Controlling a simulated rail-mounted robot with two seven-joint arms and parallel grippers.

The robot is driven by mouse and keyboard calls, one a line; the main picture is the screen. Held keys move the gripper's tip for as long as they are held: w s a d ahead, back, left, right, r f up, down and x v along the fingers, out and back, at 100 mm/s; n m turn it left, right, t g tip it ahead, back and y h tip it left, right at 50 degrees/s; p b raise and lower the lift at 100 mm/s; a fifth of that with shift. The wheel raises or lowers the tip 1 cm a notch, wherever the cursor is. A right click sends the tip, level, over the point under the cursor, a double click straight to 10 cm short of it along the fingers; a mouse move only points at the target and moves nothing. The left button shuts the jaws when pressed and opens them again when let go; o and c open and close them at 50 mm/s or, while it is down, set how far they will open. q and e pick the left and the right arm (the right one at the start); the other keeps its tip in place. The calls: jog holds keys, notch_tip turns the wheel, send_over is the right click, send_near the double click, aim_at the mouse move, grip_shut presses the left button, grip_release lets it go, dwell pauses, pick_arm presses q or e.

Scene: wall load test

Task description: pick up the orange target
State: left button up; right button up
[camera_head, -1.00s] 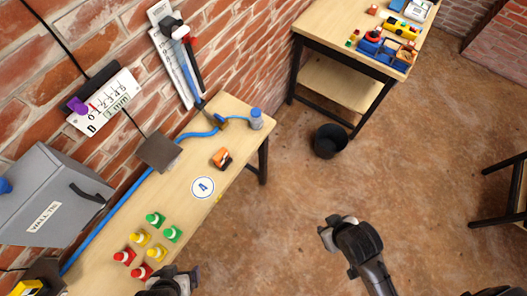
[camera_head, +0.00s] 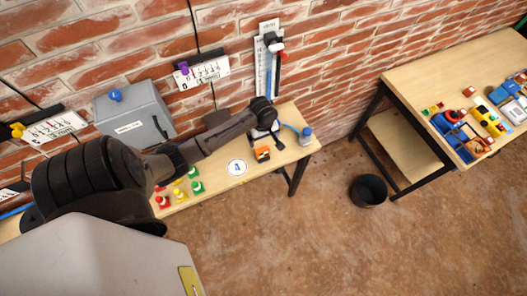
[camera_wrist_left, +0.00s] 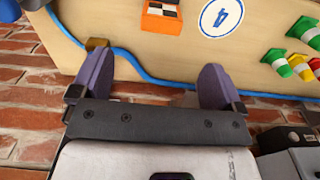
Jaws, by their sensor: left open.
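The orange target (camera_head: 262,154), a small orange block with a black and white checkered face, sits on the narrow wooden bench by the wall. In the left wrist view the orange target (camera_wrist_left: 160,18) is at the top edge, partly cut off, beyond the fingertips. My left gripper (camera_head: 268,131) is over the wall side of the bench, close to the target and apart from it. In the left wrist view the left gripper (camera_wrist_left: 153,78) is open, with nothing held between its purple-grey fingers. My right gripper is not in view.
A blue hose (camera_wrist_left: 140,68) runs along the bench's wall side, behind the open fingers. A grey box (camera_head: 133,113) hangs on the wall. A black bin (camera_head: 368,191) is on the floor.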

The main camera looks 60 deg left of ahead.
aim_at(262, 149)
pick_arm(q)
notch_tip(262, 149, down, 13)
jog(key=shift+s+a, duration=0.1)
jog(key=shift+a, duration=0.05)
dwell(0.6)
jog(key=c, duration=1.1)
jog(key=shift+r, duration=0.1)
